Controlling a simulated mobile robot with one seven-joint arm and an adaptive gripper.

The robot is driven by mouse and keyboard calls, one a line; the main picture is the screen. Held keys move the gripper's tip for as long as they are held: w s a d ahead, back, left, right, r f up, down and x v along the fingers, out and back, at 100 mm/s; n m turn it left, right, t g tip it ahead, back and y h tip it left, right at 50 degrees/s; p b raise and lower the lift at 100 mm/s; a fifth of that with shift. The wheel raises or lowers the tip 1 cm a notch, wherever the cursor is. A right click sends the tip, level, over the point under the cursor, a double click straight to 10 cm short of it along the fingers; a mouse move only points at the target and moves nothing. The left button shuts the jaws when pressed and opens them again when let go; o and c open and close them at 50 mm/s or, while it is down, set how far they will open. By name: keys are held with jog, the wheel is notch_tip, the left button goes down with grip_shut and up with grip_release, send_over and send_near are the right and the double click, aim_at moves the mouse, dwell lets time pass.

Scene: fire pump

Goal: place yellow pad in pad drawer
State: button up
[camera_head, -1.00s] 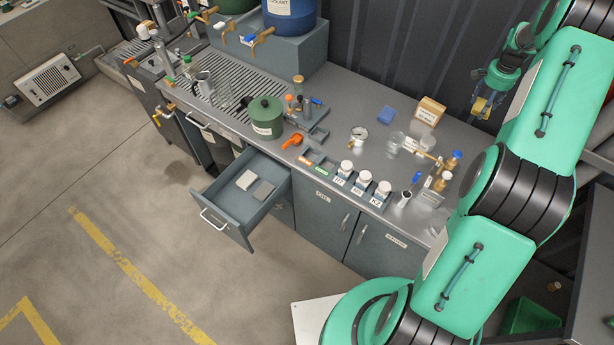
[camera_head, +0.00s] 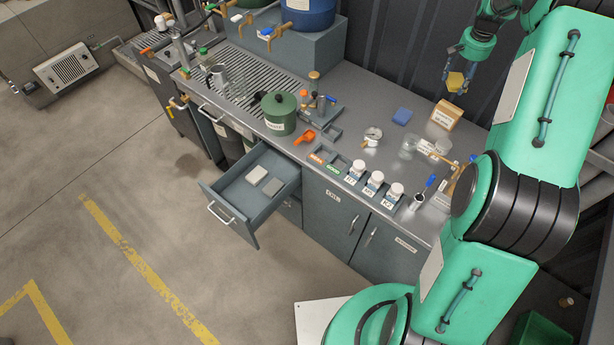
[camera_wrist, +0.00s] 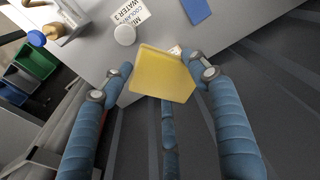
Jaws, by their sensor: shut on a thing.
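My gripper (camera_head: 457,80) is raised above the back right of the bench, beside the dark ribbed wall. It is shut on the yellow pad (camera_head: 455,82). In the wrist view the yellow pad (camera_wrist: 163,74) sits between the two blue fingers of my gripper (camera_wrist: 160,76). The pad drawer (camera_head: 234,209) is pulled open at the front of the bench, well to the left of my gripper. A whitish pad (camera_head: 256,175) and a grey pad (camera_head: 270,187) lie inside it. A blue pad (camera_head: 402,116) lies on the benchtop, also seen in the wrist view (camera_wrist: 196,9).
A cardboard box (camera_head: 446,115), glass beakers (camera_head: 408,146) and a gauge (camera_head: 373,135) stand on the benchtop near my gripper. Several white-capped bottles (camera_head: 375,181) line the front edge. A green pot (camera_head: 279,112) stands behind the drawer. The floor before the drawer is clear.

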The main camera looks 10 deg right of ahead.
jog(key=w+a+n+y+b, duration=0.2)
jog(key=a+n, duration=0.5)
jog(key=a, duration=1.5)
jog(key=w+a+n+b, duration=0.3)
jog(key=a+n, duration=0.5)
jog(key=a, duration=1.5)
jog(key=n+g+b, duration=0.2)
jog(key=n+b, duration=0.5)
jog(key=n, duration=0.7)
send_over(251, 204)
notch_tip(251, 204, down, 36)
jog(key=shift+w+a+f, duration=0.1)
jog(key=shift+f, duration=0.3)
jog(key=shift+f, duration=0.1)
jog(key=shift+f+b, duration=0.3)
jog(key=shift+f, duration=2.7)
jog(key=shift+f, duration=0.1)
